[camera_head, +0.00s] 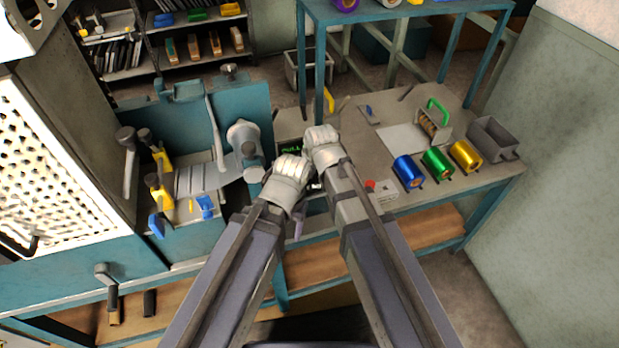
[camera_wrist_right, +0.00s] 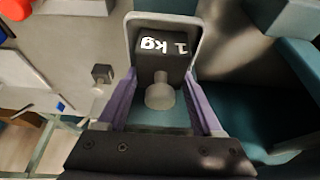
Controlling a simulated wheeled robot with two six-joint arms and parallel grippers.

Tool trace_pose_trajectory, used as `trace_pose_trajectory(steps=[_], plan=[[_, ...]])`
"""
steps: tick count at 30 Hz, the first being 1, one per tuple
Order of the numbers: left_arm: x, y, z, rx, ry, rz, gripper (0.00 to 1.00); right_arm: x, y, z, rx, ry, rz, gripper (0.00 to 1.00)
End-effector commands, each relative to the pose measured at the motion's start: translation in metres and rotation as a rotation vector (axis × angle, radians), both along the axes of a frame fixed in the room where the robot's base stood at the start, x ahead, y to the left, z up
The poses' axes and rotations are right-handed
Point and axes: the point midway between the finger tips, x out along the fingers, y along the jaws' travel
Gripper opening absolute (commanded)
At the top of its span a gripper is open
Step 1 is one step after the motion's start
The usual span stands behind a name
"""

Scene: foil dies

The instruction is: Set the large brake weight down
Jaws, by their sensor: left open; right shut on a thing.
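The large brake weight (camera_wrist_right: 165,68) is a dark block marked "1 kg" with a grey knob (camera_wrist_right: 160,94) in the right wrist view. The purple fingers of my right gripper (camera_wrist_right: 162,105) are on both sides of it, shut on it. A pale-rimmed frame (camera_wrist_right: 198,38) surrounds the weight; I cannot tell whether the weight rests on anything. In the head view my right gripper is mostly hidden behind its wrist, with a dark bit carrying white marking (camera_head: 316,186) beside it. My left gripper (camera_head: 298,227) is open beside the right one, mostly hidden by its arm.
A smaller dark weight (camera_wrist_right: 102,73) stands apart to the left. On the bench are a lit display (camera_head: 291,147), blue (camera_head: 407,172), green (camera_head: 437,163) and gold (camera_head: 465,155) foil rolls, and a grey bin (camera_head: 492,138). A teal press (camera_head: 235,105) stands at left.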

Motion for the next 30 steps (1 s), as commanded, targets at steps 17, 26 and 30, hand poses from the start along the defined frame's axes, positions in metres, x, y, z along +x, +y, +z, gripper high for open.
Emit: trace_pose_trajectory(steps=[17,26,30], plan=[[0.0,0.0001,-0.0025,0.0,0.0,0.0,0.64,0.0,0.0,-0.0025,0.0,0.0,0.0,0.86],[0.0,0.0001,-0.0025,0.0,0.0,0.0,0.64,0.0,0.0,-0.0025,0.0,0.0,0.0,0.97],[0.0,0.0,-0.0003,0.0,0.0,0.0,0.64,-0.0001,0.0,-0.0004,0.0,0.0,0.0,0.97]])
